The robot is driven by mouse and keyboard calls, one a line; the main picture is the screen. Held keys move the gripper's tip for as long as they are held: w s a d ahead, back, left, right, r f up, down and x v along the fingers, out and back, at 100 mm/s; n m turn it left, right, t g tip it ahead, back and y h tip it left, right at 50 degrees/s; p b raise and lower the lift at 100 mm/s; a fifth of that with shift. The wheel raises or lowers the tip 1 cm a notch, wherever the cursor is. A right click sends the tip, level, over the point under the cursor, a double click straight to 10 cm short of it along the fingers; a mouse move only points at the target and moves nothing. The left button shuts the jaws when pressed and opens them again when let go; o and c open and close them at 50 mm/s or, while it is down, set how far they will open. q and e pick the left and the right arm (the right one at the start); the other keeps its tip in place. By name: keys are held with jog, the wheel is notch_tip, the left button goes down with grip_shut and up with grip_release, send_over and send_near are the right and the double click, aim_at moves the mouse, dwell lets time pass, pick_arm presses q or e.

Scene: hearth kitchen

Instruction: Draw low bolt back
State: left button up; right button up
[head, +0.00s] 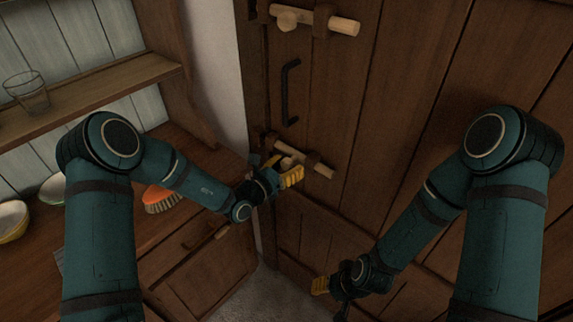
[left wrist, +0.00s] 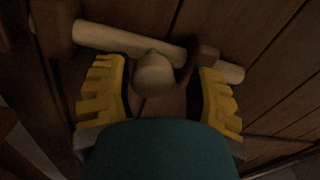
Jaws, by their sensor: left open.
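The low bolt (head: 318,168) is a pale wooden rod on the dark plank door (head: 345,120), held in dark brackets. In the left wrist view the low bolt (left wrist: 112,39) runs across the top, with its round knob (left wrist: 154,74) pointing at the camera. My left gripper (head: 281,172) is at the bolt's left part and hides some of it. Its yellow fingers are open, one on each side of the knob, with gaps showing between them and the knob. My right gripper (head: 328,288) hangs low in front of the door, away from the bolt; its finger opening is unclear.
A second wooden bolt (head: 335,22) is higher on the door, above a black handle (head: 288,92). On the left are a shelf with a glass (head: 27,92), and a counter with bowls (head: 13,220) and an orange brush (head: 160,199).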

pick_arm(q)
jog(key=shift+o, duration=0.2)
jog(key=shift+w+a, duration=0.1)
jog(key=shift+s+a, duration=0.15)
jog(key=shift+s, duration=0.05)
jog(key=v, duration=1.1)
jog(key=shift+s, duration=0.2)
jog(key=shift+a, duration=0.1)
